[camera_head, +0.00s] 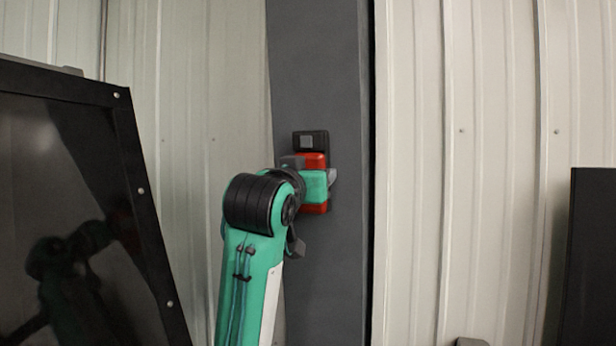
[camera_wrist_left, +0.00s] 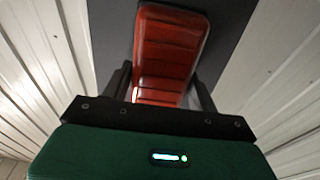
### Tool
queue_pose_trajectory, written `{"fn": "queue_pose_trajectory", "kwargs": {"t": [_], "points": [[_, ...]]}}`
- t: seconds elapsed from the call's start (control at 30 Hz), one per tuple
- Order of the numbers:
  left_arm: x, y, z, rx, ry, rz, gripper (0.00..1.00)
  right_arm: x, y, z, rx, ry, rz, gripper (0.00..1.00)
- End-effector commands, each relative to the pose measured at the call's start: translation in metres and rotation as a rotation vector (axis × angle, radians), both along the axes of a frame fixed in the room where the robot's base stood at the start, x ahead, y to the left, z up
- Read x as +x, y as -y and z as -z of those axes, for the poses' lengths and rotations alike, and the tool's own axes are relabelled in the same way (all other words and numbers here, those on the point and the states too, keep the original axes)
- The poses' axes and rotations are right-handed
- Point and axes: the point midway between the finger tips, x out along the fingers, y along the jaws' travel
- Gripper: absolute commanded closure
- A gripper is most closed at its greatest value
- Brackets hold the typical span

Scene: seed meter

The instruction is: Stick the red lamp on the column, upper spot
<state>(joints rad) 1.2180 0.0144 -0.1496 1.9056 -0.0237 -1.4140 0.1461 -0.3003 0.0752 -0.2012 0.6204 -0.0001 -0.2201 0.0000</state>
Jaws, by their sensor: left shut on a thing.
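The dark grey column (camera_head: 318,80) stands upright against the wall in the middle of the head view. The red lamp (camera_head: 314,160) is in front of the column, partly hidden by my left gripper (camera_head: 332,178). In the left wrist view the lamp (camera_wrist_left: 170,50) lies between the two fingers of my left gripper (camera_wrist_left: 160,88), which is shut on it. A small black piece with a grey square (camera_head: 310,141) shows on the column just above the lamp. I cannot tell whether the lamp touches the column. My right gripper is not in view.
A large dark glossy panel with a black frame (camera_head: 125,140) stands at the left and reflects my arm. A dark panel edge (camera_head: 590,250) is at the right. Pale corrugated wall (camera_head: 470,150) lies behind, with free room right of the column.

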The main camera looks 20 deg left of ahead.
Motion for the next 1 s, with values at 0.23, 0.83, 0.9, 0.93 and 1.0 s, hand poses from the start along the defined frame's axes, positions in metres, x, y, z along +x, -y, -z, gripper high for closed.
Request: {"fn": "queue_pose_trajectory", "kwargs": {"t": [0.23, 0.83, 0.9, 0.93, 1.0], "points": [[-0.0004, -0.0001, -0.0005, 0.0, 0.001, 0.0, 0.62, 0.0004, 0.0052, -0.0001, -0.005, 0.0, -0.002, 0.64], [0.0043, 0.0002, -0.0014, 0.0, 0.001, 0.0, 0.62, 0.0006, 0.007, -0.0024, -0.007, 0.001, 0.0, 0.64], [0.0051, 0.0002, -0.0015, 0.0, 0.001, 0.0, 0.62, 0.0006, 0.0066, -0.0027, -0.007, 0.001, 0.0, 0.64], [0.005, 0.0002, -0.0013, 0.0, 0.001, 0.0, 0.34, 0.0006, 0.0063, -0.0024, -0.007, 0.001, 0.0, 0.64], [0.0049, 0.0002, -0.0013, 0.0, 0.001, 0.0, 0.21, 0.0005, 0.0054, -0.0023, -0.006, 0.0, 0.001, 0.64]]}}
